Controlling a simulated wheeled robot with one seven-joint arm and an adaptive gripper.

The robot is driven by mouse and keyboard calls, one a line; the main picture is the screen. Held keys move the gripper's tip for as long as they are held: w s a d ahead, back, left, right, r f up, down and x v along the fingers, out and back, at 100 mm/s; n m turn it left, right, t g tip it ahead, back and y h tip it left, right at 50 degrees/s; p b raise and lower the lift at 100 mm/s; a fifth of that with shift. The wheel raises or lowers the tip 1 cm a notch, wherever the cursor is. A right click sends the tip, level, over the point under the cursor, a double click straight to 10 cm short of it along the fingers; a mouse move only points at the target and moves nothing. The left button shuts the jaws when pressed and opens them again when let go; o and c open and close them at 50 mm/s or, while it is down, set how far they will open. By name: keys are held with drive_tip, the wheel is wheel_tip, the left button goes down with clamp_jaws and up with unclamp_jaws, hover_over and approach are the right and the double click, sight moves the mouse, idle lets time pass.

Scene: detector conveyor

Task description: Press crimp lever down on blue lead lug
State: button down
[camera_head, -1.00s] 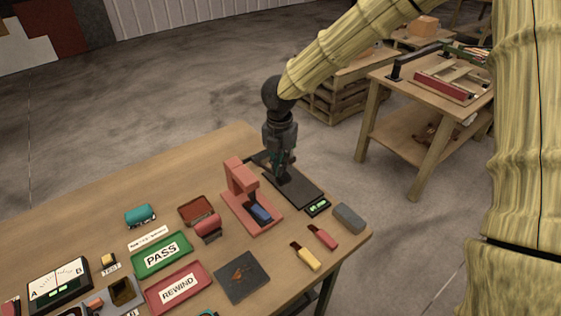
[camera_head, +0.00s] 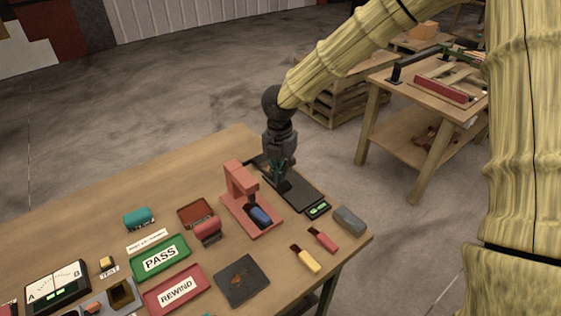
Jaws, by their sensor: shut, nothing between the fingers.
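A red crimp press frame (camera_head: 239,180) stands upright near the back of the wooden table. A blue lead lug (camera_head: 261,215) lies on its base, under the arch. My gripper (camera_head: 281,183) is shut and empty, pointing down just right of and behind the press. Its tips are over the far end of a long dark plate (camera_head: 303,196), apart from the blue lug. A dark bar shows at the plate's far end, between press and gripper; I cannot tell whether it is the crimp lever. Whether the fingertips touch anything is unclear.
A small green-lit display (camera_head: 317,209) and a grey block (camera_head: 350,220) sit right of the press. Yellow (camera_head: 307,260) and red (camera_head: 323,239) leads lie in front. The table's back left is clear.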

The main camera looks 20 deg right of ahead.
wheel_tip(320, 180, up, 10)
drive_tip(key=p, duration=0.7)
drive_tip(key=shift+r+p, duration=0.2)
drive_tip(key=shift+p, duration=0.2)
drive_tip(key=shift+a, duration=0.1)
